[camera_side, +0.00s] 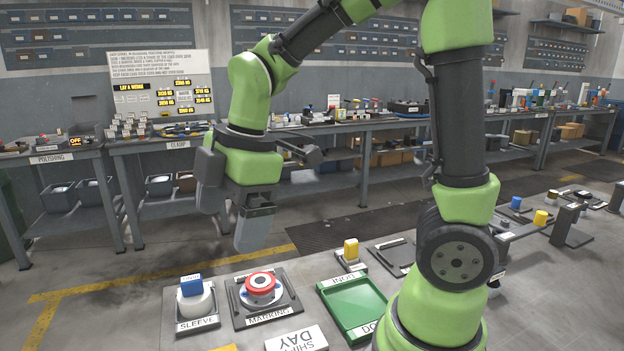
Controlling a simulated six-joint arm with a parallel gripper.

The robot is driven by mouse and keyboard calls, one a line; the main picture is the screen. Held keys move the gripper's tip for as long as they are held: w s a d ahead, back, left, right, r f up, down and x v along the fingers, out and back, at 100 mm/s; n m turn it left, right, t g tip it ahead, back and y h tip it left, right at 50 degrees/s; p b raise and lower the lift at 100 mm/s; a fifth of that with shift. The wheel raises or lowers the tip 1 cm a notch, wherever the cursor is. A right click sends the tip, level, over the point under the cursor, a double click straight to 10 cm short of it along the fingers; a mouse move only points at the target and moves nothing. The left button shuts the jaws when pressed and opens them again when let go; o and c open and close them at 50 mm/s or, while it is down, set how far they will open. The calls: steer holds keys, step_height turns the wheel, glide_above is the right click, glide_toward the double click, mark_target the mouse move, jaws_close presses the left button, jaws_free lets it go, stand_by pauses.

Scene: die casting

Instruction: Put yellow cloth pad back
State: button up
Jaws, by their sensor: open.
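Two small yellow pieces are in view, and I cannot tell which is the yellow cloth pad. One yellow block (351,249) stands upright on a small dark base behind the green tray. Another yellow piece (541,217) sits farther right, beyond my arm. My gripper (254,236) points down at the left of centre, above the front bench and left of the nearer yellow block. It is open, and nothing shows between its fingers. It appears apart from both yellow pieces.
A sleeve stand (197,308) with a blue-topped piece, a marking stand (264,296) with a red ring, and a green tray (353,306) line the front bench. A white sign (297,339) lies at the front edge. Loaded shelving benches stand behind.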

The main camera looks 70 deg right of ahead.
steer(key=s+d+r+m+t, duration=0.1)
steer(key=s+r+m+t, duration=0.3)
steer(key=s+m, duration=0.7)
step_height(320, 180, up, 2)
steer(key=m, duration=0.6)
steer(key=shift+m+t, duration=0.3)
steer(key=shift+t, duration=0.1)
